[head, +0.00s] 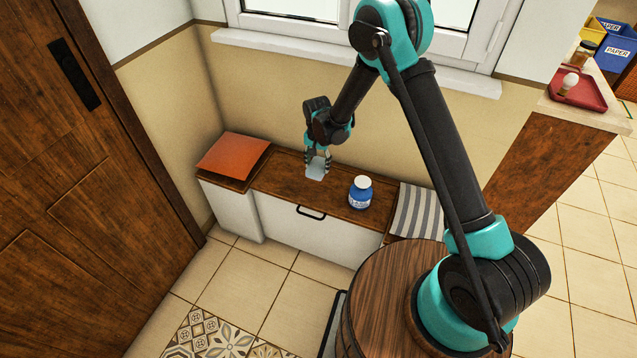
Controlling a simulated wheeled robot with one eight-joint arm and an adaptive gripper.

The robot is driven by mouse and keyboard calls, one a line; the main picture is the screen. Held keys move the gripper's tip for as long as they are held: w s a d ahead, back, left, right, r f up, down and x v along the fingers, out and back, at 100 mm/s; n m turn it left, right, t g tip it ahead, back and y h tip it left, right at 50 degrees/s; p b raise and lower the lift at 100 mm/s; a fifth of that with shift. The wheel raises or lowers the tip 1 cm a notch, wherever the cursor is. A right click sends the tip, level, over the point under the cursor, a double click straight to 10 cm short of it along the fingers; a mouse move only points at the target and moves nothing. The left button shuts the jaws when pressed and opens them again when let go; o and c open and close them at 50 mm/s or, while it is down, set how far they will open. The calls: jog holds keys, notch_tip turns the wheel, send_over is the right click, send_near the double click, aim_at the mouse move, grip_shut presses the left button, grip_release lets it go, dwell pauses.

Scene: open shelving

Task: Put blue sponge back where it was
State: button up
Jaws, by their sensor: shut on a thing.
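The sponge (316,171) looks pale blue and is small in the head view. My gripper (317,159) points down over the wooden top of the low bench and is shut on the sponge. The sponge is at or just above the bench top (290,190); I cannot tell whether it touches. My fingers hide its upper part.
A blue jar with a white lid (361,193) stands on the bench to the right of the sponge. An orange cushion (233,155) lies at the bench's left end, a striped cloth (416,212) at its right. The wall and window sill (300,55) are behind.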

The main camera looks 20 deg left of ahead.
notch_tip(320, 180, down, 10)
jog(key=shift+f, duration=0.1)
dwell(0.4)
jog(key=shift+f, duration=0.1)
jog(key=o, duration=1)
